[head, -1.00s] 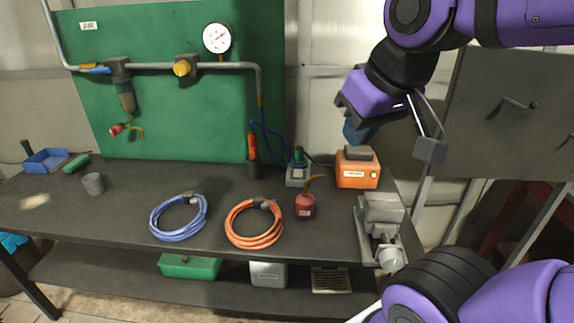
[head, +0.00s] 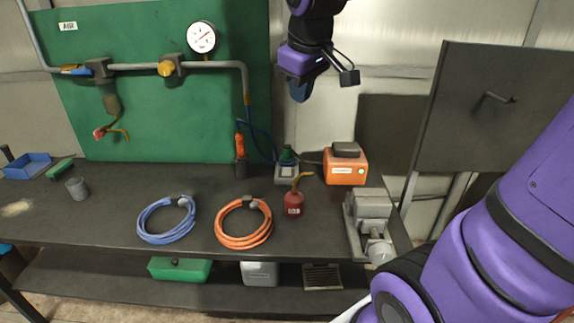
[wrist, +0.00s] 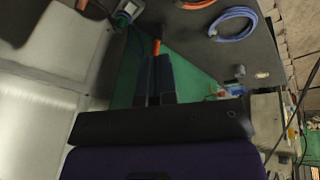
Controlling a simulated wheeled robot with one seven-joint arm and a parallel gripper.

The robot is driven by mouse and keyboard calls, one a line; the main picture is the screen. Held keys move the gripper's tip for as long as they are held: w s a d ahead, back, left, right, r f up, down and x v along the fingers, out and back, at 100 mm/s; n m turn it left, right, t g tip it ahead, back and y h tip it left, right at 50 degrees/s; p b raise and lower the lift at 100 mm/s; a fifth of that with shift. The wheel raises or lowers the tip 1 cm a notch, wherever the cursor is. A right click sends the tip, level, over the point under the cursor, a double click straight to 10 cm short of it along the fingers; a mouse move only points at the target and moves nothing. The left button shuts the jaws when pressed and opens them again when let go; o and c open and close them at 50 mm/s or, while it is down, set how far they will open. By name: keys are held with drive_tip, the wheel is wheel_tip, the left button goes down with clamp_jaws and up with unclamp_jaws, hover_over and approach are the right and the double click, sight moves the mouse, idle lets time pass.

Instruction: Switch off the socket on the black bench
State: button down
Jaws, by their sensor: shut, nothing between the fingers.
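A small grey socket box (head: 287,175) with a dark green round part on top stands at the back of the black bench (head: 120,215). It also shows at the top of the wrist view (wrist: 128,10). A dark cable runs from it toward an orange box (head: 345,172) on its right; whether the socket has a switch is too small to tell. My gripper (head: 300,94) is shut and empty, its blue fingers hanging in the air above and behind the socket, in front of the wall. In the wrist view the closed fingers (wrist: 155,80) point toward the green board.
A red oil can (head: 293,204) stands in front of the socket, and an orange tool (head: 240,147) in a dark holder to its left. A grey vise (head: 370,215) sits at the bench's right end. Orange (head: 243,222) and blue (head: 167,220) coiled hoses lie in front.

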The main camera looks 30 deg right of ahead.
drive_tip(key=w+d+f+n+g, duration=0.1)
drive_tip(key=w+d+f+n, duration=0.15)
drive_tip(key=w, duration=0.65)
drive_tip(key=n+g, duration=0.2)
drive_tip(key=n, duration=0.3)
hover_over(287, 169)
drive_tip(key=s+a, duration=0.1)
drive_tip(key=s, duration=0.1)
wheel_tip(287, 169, down, 21)
drive_tip(key=shift+w+f, duration=0.15)
drive_tip(key=shift+w, duration=0.1)
drive_tip(key=f, duration=0.4)
drive_tip(key=w+f, duration=0.1)
drive_tip(key=f, duration=0.4)
drive_tip(key=d+f, duration=0.1)
drive_tip(key=f, duration=0.3)
drive_tip(key=shift+w+f, duration=0.2)
drive_tip(key=shift+f, duration=0.2)
